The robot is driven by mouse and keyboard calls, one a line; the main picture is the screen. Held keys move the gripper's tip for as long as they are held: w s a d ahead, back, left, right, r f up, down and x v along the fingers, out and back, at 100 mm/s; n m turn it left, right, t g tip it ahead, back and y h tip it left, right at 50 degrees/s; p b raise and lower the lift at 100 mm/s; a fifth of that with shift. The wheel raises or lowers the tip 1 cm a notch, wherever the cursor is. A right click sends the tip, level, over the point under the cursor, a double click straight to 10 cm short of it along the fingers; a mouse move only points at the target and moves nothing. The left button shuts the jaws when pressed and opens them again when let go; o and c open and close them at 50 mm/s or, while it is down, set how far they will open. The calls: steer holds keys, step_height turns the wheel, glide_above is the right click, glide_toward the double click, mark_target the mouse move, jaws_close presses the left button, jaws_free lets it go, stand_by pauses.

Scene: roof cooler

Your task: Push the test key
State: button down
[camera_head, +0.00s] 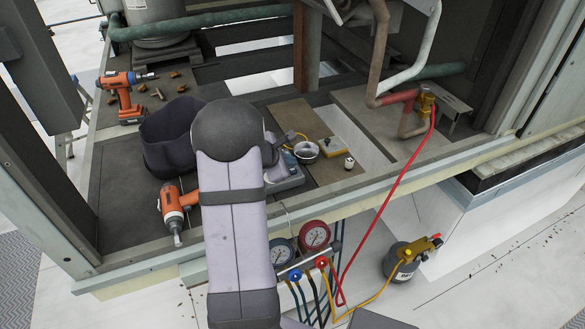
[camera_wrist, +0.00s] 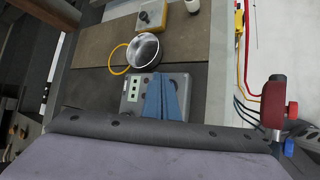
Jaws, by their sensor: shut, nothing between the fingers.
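A grey instrument box (camera_wrist: 130,106) lies on the deck, with a pale strip of small green squares (camera_wrist: 132,90) on its left side and dark round spots on its top. It also shows partly behind my arm in the head view (camera_head: 291,184). My gripper (camera_wrist: 162,76) has two blue tapering fingers, closed together with nothing between them. They cover the middle of the box in the wrist view, and I cannot tell whether they touch it. No key marked as the test key can be made out; part of the box top is hidden behind the fingers.
A metal bowl (camera_wrist: 144,49) and a yellow ring (camera_wrist: 118,60) lie just beyond the box. A yellow-based block (camera_head: 333,147) and a small white item (camera_head: 349,162) are near. Orange drills (camera_head: 176,208), a dark bag (camera_head: 165,150), gauges (camera_head: 315,236) and a red hose (camera_head: 390,196) surround the area.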

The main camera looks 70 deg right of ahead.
stand_by(0.3)
step_height(320, 180, up, 5)
steer(key=p, duration=0.4)
stand_by(0.9)
